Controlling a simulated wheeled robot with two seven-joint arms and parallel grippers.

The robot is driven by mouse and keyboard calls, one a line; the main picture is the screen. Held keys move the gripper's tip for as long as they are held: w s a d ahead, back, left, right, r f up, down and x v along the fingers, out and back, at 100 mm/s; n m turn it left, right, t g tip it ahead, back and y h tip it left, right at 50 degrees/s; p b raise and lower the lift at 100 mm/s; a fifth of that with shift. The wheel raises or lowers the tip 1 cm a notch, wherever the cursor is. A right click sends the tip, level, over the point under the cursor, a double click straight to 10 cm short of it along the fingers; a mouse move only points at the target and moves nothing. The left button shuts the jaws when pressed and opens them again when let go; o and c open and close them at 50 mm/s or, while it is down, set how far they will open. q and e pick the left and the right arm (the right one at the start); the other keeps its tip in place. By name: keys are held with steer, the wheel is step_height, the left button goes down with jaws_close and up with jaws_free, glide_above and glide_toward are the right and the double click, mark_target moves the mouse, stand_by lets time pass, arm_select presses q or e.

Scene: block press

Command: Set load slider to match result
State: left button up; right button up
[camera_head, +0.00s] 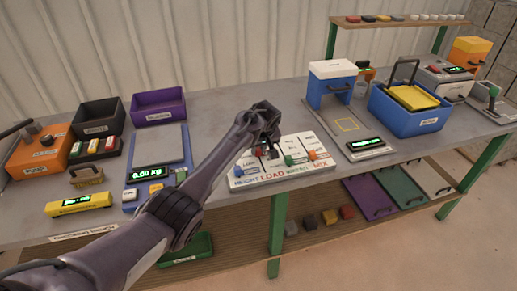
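The white slider panel (270,178) lies on the workbench with coloured labels along its front edge, one reading LOAD in red. A blue knob (239,171) is at its left, a green knob (289,160) right of the middle and an orange knob (313,155) at the right. My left gripper (268,152) is over the left-middle of the panel, by the LOAD slider, whose knob is mostly hidden behind it. I cannot tell whether its fingers are open or touch the knob. My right gripper is out of view.
A scale (158,150) reading 0.00 kg and a yellow display (78,204) are left. A blue press (332,82) with a green-lit display (365,144), too small to read, and a blue bin (405,112) are right. Bare bench lies behind the panel.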

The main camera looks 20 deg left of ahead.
mark_target(261, 162)
arm_select(q)
steer(key=o, duration=0.4)
steer(key=shift+w+a, duration=0.1)
steer(key=shift+o, duration=0.2)
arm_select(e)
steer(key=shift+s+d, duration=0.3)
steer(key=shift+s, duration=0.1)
arm_select(q)
steer(key=shift+d+r, duration=0.2)
steer(key=shift+r, duration=0.35)
steer(key=v, duration=0.6)
steer(key=shift+s+r+b, duration=0.3)
steer(key=shift+b, duration=0.05)
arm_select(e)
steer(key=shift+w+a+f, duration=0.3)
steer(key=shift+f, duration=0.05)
